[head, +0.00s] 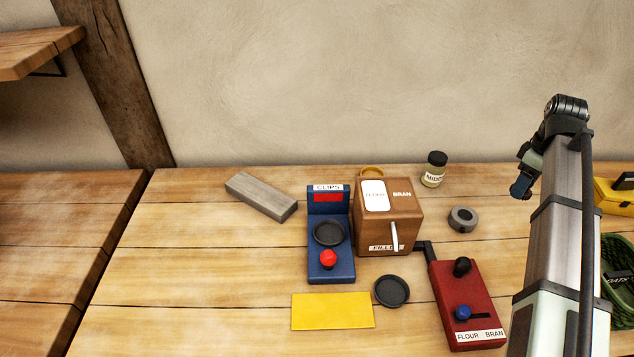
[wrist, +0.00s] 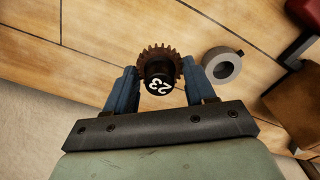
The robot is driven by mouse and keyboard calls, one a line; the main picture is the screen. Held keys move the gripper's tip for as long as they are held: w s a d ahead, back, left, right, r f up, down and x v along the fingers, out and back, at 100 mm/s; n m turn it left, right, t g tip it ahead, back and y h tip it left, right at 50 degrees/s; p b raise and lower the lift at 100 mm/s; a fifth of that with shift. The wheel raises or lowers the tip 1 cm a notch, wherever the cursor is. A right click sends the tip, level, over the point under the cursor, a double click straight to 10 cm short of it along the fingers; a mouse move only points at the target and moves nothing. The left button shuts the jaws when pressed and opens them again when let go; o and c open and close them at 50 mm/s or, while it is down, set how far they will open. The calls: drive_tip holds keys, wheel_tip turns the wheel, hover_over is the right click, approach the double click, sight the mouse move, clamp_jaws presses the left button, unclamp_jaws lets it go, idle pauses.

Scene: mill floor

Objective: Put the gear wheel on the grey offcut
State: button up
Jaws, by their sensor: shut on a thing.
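The gear wheel (wrist: 145,54) is rusty brown and toothed, with a dark hub marked 23. In the wrist view my gripper (wrist: 159,76) is shut on it, with a blue finger on either side. The head view shows my gripper (head: 521,187) raised at the right, above the bench's back right part; the gear cannot be made out there. The grey offcut (head: 262,195) is a long flat block lying at an angle on the bench's back left, far to the left of my gripper. Its top is bare.
Between them stand a blue clips device (head: 331,265), a brown flour and bran box (head: 404,223), a small jar (head: 433,175) and a grey ring (head: 463,227). A red switch box (head: 470,297), black dish (head: 391,291) and yellow sheet (head: 332,311) lie nearer. Bench left of the offcut is clear.

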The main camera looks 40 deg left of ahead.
drive_tip(key=s+a+n, duration=0.1)
drive_tip(key=s+a, duration=0.2)
drive_tip(key=a, duration=0.5)
drive_tip(key=s+a+n, duration=0.2)
drive_tip(key=s+a, duration=0.2)
drive_tip(key=a, duration=0.3)
wheel_tip(320, 180, up, 3)
drive_tip(key=n, duration=0.8)
hover_over(259, 191)
drive_tip(key=shift+f, duration=4.6)
drive_tip(key=shift+f, duration=0.2)
drive_tip(key=o, duration=1)
drive_tip(key=shift+o, duration=0.2)
wheel_tip(259, 191, up, 12)
drive_tip(key=shift+r, duration=0.2)
